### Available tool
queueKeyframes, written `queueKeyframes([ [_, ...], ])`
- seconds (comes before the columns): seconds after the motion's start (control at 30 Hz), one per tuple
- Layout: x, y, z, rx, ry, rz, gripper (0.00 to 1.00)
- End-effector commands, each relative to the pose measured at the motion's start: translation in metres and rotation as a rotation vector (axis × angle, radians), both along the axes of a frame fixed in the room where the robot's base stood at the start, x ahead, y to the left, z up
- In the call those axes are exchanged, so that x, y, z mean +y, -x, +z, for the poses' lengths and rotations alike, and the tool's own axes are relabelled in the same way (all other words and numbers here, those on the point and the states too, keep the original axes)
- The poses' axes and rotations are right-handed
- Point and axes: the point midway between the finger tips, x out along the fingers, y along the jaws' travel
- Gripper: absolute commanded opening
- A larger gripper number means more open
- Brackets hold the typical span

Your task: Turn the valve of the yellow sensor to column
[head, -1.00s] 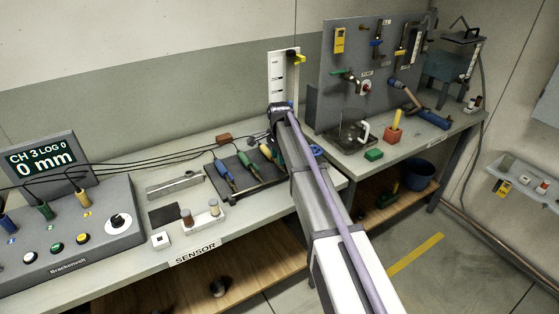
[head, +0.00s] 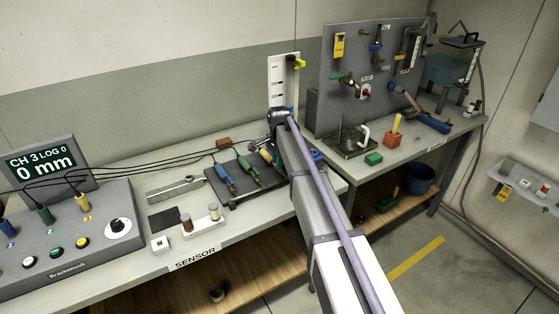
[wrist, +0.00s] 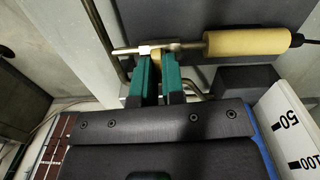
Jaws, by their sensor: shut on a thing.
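The yellow sensor (wrist: 248,43) shows in the wrist view as a yellow cylinder with a black cable end at right. A thin brass stem runs left from it. In the head view the yellow sensor (head: 265,156) lies on the dark tray (head: 240,199), partly behind my arm; the gripper's fingers are hidden there.
Green (head: 247,170) and blue (head: 226,178) sensors lie left of the yellow one. The console (head: 80,225) at left reads CH 3, 0 mm, with black cables leading to the sensors. A white scale (wrist: 293,125) stands close at right in the wrist view.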

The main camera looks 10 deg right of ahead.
Motion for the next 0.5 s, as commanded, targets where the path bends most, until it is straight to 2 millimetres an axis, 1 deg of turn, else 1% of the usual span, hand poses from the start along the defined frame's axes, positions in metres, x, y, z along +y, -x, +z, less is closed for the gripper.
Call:
queueKeyframes([
  [0.17,0.0,0.0002,-0.0001,0.0,0.0,0.113,0.0],
  [0.5,0.0,0.0003,-0.0001,0.0,0.0,0.426,0.0],
])
